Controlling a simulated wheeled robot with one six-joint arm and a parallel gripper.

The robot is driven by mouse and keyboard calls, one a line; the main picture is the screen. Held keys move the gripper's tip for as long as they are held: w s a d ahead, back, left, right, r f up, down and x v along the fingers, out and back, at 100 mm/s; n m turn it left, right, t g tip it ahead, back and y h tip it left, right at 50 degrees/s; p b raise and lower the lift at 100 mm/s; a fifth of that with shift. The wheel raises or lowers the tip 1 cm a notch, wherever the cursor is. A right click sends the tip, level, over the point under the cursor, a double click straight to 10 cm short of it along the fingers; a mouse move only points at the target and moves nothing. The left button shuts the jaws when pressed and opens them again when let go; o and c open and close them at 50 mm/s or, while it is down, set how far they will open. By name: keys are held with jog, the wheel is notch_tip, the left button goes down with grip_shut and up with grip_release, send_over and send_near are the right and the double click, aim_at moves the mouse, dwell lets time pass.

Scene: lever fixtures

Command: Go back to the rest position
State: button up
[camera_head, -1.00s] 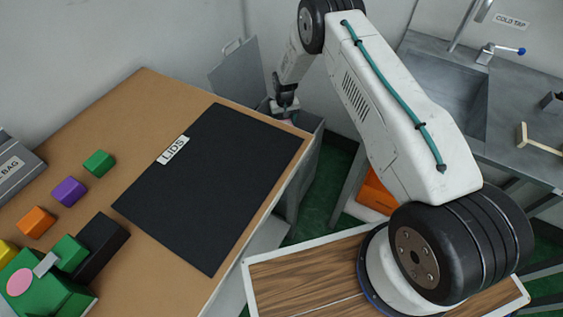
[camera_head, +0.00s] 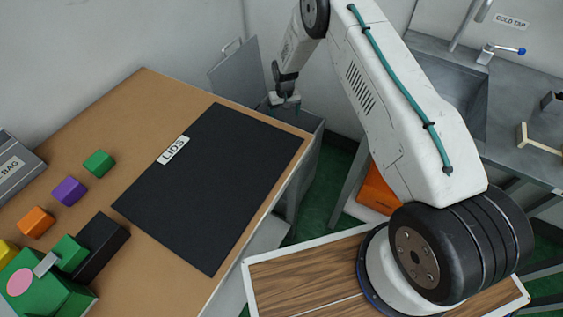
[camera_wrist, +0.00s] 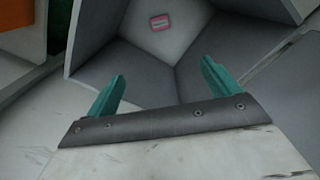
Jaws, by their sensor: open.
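My gripper (camera_head: 287,98) is in the head view, above a grey box (camera_head: 312,128) beyond the far right edge of the table. It is small and partly dark there. In the wrist view my gripper (camera_wrist: 162,85) shows two teal fingers spread apart with nothing between them. Beyond the fingers is the inside of a grey box (camera_wrist: 140,75) with a small pink-rimmed label or object (camera_wrist: 160,22) at its far part. I cannot tell exactly what this small item is.
The brown table (camera_head: 140,90) carries a black mat (camera_head: 220,170) marked LIDS, coloured blocks (camera_head: 69,191) and a green fixture (camera_head: 45,290). A raised grey panel (camera_head: 235,68) stands behind the table. A sink counter (camera_head: 450,75) with a blue-tipped tap lever (camera_head: 500,50) is at right.

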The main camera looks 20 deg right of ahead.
notch_tip(320, 180, up, 3)
jog(key=shift+r, duration=0.1)
dwell(0.5)
